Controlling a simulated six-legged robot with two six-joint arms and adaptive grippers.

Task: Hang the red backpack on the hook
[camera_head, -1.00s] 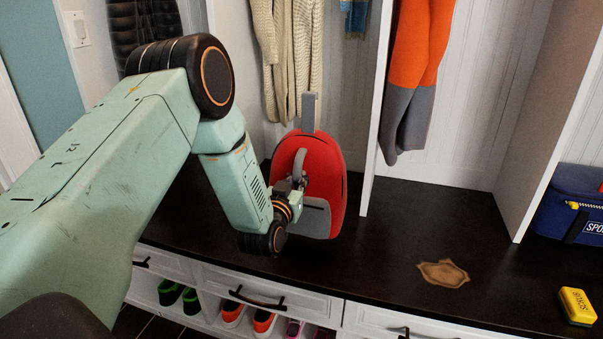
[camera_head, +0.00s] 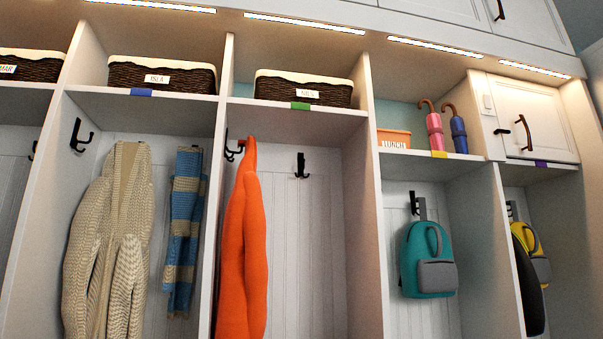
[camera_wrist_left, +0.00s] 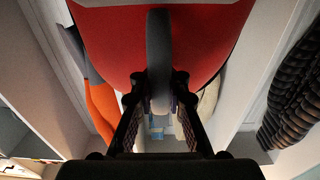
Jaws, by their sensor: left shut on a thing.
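The red backpack (camera_wrist_left: 215,45) fills the top of the left wrist view. My left gripper (camera_wrist_left: 160,88) is shut on its grey strap (camera_wrist_left: 158,45), which runs down between the two fingers. Neither the backpack nor my arms show in the head view now. There, a bare black hook (camera_head: 301,166) is on the back panel of the cubby with the orange coat (camera_head: 243,255). Another black hook (camera_head: 78,136) is at the left of the cubby with the cream cardigan (camera_head: 110,240). My right gripper is not in view.
A teal backpack (camera_head: 428,262) and a yellow and black bag (camera_head: 535,265) hang in the cubbies to the right. A blue striped scarf (camera_head: 184,230) hangs beside the cardigan. White dividers separate the cubbies. Wicker baskets (camera_head: 160,76) stand on the shelf above.

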